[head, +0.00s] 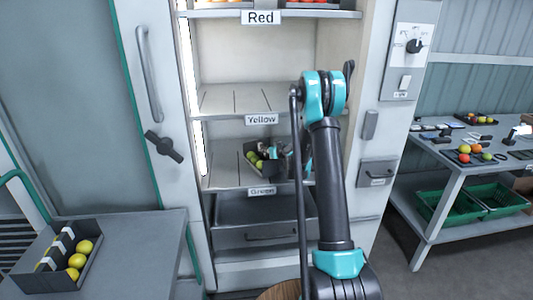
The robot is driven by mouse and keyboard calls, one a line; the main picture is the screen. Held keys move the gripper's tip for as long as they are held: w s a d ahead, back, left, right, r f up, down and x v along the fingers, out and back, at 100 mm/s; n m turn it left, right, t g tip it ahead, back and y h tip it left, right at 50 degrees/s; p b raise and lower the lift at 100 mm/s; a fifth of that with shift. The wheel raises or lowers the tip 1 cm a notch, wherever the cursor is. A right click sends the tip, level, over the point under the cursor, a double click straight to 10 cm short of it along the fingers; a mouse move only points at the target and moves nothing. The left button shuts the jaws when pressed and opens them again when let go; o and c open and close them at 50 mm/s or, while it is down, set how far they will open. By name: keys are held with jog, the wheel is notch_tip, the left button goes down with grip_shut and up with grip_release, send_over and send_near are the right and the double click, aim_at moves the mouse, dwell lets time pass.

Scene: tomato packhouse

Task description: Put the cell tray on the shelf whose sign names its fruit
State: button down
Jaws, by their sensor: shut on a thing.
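A dark cell tray (248,151) with yellow-green fruit is in the open cabinet, in the bay above the shelf with the "Green" sign (262,191). My gripper (274,151) is shut on the tray at its right side; my arm hides part of it. I cannot tell whether the tray touches the shelf board (225,178). The shelf above, with the "Yellow" sign (261,119), looks empty where visible. The top shelf has the "Red" sign (261,17) and red fruit trays at the picture's top edge.
Another dark tray (88,275) with yellow fruit stands on the grey bench (145,245) at lower left. A grey drawer (250,235) is below the shelves. At right, a table (455,160) holds fruit and small items, with green crates (500,205) under it.

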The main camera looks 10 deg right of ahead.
jog(key=shift+f, duration=0.75)
jog(key=c, duration=1.5)
grip_release()
jog(key=shift+o, duration=0.2)
jog(key=v, duration=1.2)
jog(key=s+a+r+g, duration=0.3)
jog(key=s+a, duration=0.1)
jog(key=s, duration=0.7)
jog(key=s+d+f+m+g+h, duration=0.2)
jog(key=s+g, duration=0.1)
jog(key=s, duration=1.3)
jog(key=s+d+f+m+g+h, duration=0.1)
jog(key=s+f+m+g+h, duration=0.1)
jog(key=s, duration=1.5)
jog(key=shift+s+d+f+g+h, duration=0.2)
jog(key=shift+d+f+g+h, duration=0.2)
jog(key=shift+f+h, duration=0.3)
